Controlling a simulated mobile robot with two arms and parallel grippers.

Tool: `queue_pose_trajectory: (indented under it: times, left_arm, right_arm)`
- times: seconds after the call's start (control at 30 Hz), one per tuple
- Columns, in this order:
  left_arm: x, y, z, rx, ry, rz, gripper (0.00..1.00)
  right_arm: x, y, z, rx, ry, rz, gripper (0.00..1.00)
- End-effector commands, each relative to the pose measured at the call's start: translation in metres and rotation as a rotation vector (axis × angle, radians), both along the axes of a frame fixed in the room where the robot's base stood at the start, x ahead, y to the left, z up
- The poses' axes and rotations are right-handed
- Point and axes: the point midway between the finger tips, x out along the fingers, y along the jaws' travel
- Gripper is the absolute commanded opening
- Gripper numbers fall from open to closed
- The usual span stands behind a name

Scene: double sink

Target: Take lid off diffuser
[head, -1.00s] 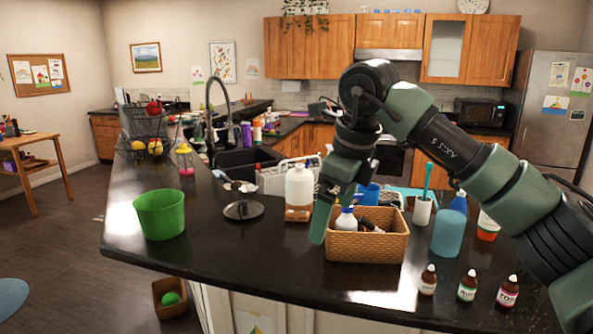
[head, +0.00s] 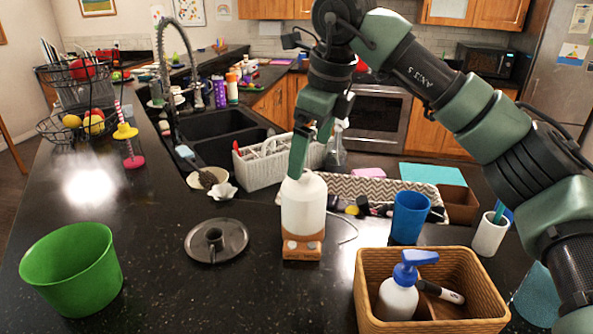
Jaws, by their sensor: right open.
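The diffuser, a white rounded body (head: 303,207) on a light wooden base (head: 303,247), stands upright on the black counter in the middle of the head view. Its white upper part looks like the lid and seems seated on the base. My right gripper (head: 311,150) comes down from above and is open. One green finger reaches down to the diffuser's top, and I cannot tell whether it touches. Nothing is held. My left gripper is not in view.
A round dark metal disc (head: 217,240) lies left of the diffuser, with a green bucket (head: 72,270) further left. A wicker basket (head: 372,290) and a blue cup (head: 409,217) stand on the right. A white rack (head: 262,170) and the sink (head: 215,124) are behind.

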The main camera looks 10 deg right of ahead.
Motion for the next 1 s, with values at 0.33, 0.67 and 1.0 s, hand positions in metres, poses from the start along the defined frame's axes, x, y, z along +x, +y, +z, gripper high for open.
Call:
queue_pose_trajectory:
  times: [0.33, 0.67, 1.0]
  left_arm:
    - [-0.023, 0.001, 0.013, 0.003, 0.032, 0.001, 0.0]
    - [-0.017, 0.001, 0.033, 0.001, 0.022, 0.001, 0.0]
    - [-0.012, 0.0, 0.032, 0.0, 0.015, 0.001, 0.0]
  right_arm:
    - [0.007, 0.005, -0.031, -0.001, 0.004, 0.001, 1.0]
    - [0.016, 0.012, -0.073, 0.001, 0.002, -0.001, 1.0]
    - [0.017, 0.012, -0.075, 0.0, 0.0, 0.0, 0.75]
